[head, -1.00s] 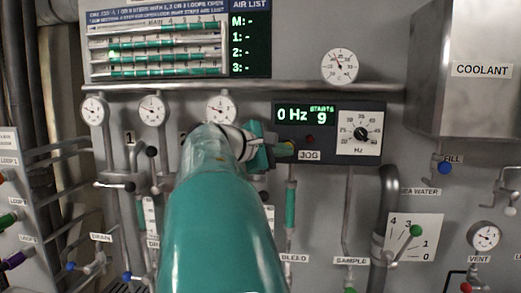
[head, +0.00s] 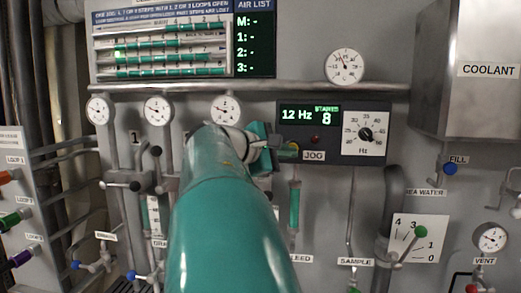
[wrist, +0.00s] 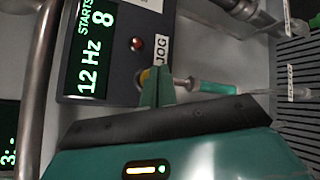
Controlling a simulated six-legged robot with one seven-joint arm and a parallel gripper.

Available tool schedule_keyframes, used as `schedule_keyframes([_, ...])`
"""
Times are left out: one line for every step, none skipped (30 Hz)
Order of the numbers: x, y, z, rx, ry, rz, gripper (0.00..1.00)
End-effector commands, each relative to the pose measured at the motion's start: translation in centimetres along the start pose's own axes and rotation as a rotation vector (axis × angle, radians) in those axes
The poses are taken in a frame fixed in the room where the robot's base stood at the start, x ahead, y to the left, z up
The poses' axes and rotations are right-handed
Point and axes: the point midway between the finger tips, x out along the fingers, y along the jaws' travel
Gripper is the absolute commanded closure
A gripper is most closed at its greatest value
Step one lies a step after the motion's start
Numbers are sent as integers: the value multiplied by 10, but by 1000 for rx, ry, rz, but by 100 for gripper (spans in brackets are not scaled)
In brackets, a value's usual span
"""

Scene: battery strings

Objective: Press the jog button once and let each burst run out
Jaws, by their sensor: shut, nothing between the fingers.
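The control box (head: 295,157) carries a green display (head: 308,115) reading 12 Hz and STARTS 8. It also shows in the wrist view (wrist: 97,50). The JOG label (head: 313,155) is on the box's lower edge. My gripper (head: 284,150) is shut and empty, with its tips at the lower left of the box, left of the label. In the wrist view, the fingertips (wrist: 156,78) overlap a yellowish round part, seemingly the jog button (wrist: 144,76), and hide most of it. Contact looks likely, but I cannot tell how far it is pressed.
A red lamp (head: 315,140) and a Hz dial (head: 365,134) are on the box. The air list screen (head: 255,42) shows dashes. A horizontal pipe (head: 300,86) runs above. A green-filled tube (head: 295,206) hangs just below the gripper.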

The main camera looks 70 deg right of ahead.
Motion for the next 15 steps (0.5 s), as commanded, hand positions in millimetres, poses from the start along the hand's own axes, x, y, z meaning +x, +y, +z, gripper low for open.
schedule_keyframes([0, 0, 0, -1, 0, 0, 100])
schedule_keyframes([0, 0, 0, -1, 0, 0, 100])
schedule_keyframes([0, 0, 0, -1, 0, 0, 100])
schedule_keyframes([0, 0, 0, -1, 0, 0, 100])
schedule_keyframes([0, 0, 0, -1, 0, 0, 100])
schedule_keyframes([0, 0, 0, -1, 0, 0, 100])
schedule_keyframes([0, 0, 0, -1, 0, 0, 100])
schedule_keyframes([0, 0, 0, -1, 0, 0, 100])
schedule_keyframes([-1, -1, 0, 0, 0, 0, 100])
schedule_keyframes([-2, -1, 1, -1, 0, 0, 100])
schedule_keyframes([-3, -2, 2, -1, 1, 0, 100])
schedule_keyframes([-5, -4, 3, 0, 1, 0, 100])
schedule_keyframes([-8, -5, 5, 0, 1, 1, 100])
schedule_keyframes([-10, -6, 7, 1, 1, 1, 100])
schedule_keyframes([-12, -8, 8, 0, 1, 1, 100])
